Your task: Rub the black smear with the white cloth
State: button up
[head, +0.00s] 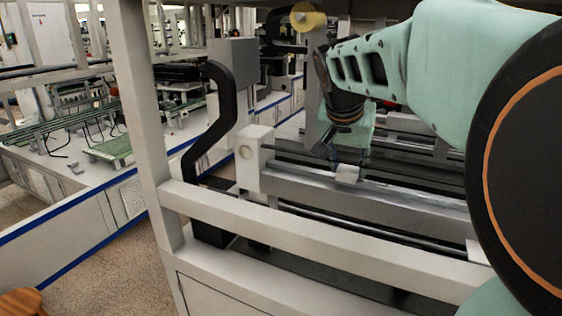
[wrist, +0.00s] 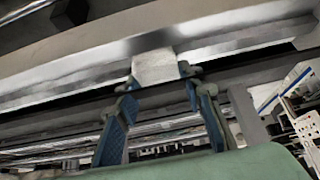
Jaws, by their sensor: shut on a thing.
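The white cloth (wrist: 155,67) is a small pale block-like piece between my fingertips in the wrist view. My gripper (wrist: 160,79) is shut on it, with one blue-padded finger at each side. The cloth also shows in the head view (head: 347,174), at the top of the light grey gantry beam (head: 400,200). It appears to be at the beam's surface, but I cannot tell whether it touches. A dark smudged patch (wrist: 150,43), likely the black smear, lies on the beam just beyond the cloth in the wrist view. In the head view I cannot make out the smear.
A pale frame rail (head: 320,235) and an upright post (head: 140,110) stand in front of the gantry. A black cable duct (head: 205,130) curves at the beam's left end. Benches with a green board (head: 110,148) stand at the left, beyond open floor.

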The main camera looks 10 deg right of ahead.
aim_at(348, 169)
jog(key=shift+r+p, duration=1.8)
jog(key=shift+r, duration=1.05)
jog(key=shift+r, duration=0.1)
jog(key=shift+r+p, duration=1.05)
jog(key=shift+r, duration=0.45)
